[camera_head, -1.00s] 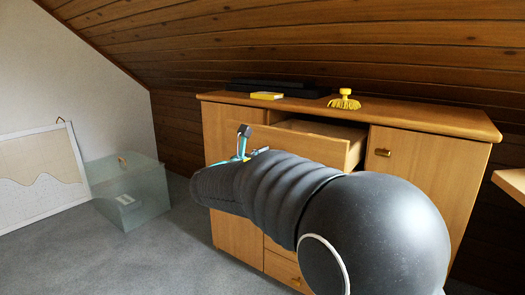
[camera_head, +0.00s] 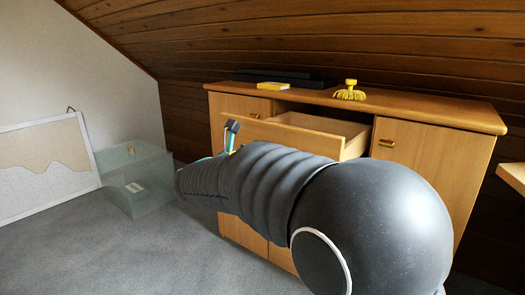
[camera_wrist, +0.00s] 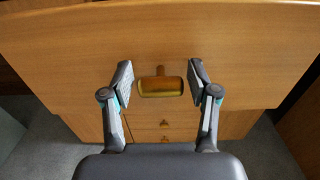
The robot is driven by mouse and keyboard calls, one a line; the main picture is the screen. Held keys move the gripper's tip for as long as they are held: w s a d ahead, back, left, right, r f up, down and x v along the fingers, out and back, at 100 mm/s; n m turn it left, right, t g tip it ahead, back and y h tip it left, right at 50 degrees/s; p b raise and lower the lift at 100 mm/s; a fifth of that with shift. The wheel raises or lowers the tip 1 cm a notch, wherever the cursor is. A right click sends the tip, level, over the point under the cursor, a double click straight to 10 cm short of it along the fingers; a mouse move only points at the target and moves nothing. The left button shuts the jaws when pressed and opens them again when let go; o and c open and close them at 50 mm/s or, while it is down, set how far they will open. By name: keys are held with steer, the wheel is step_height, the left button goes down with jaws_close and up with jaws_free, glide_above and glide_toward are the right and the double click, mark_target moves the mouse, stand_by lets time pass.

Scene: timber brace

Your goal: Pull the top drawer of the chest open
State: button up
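The chest (camera_head: 440,165) is wooden and stands under the sloped ceiling. Its top drawer (camera_head: 325,122) stands partly out, with its inside visible in the head view. The drawer front (camera_wrist: 215,35) fills the upper wrist view, with a brass bar handle (camera_wrist: 160,88) at its lower middle. In the head view my arm hides the handle and much of the chest's lower front.
A translucent box (camera_head: 130,180) and a framed board (camera_head: 45,160) stand at left. A wooden edge (camera_head: 513,172) juts in at right. Open carpet lies at front left.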

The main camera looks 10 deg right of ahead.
steer(key=shift+a, duration=0.1)
steer(key=v, duration=1.2)
stand_by(0.4)
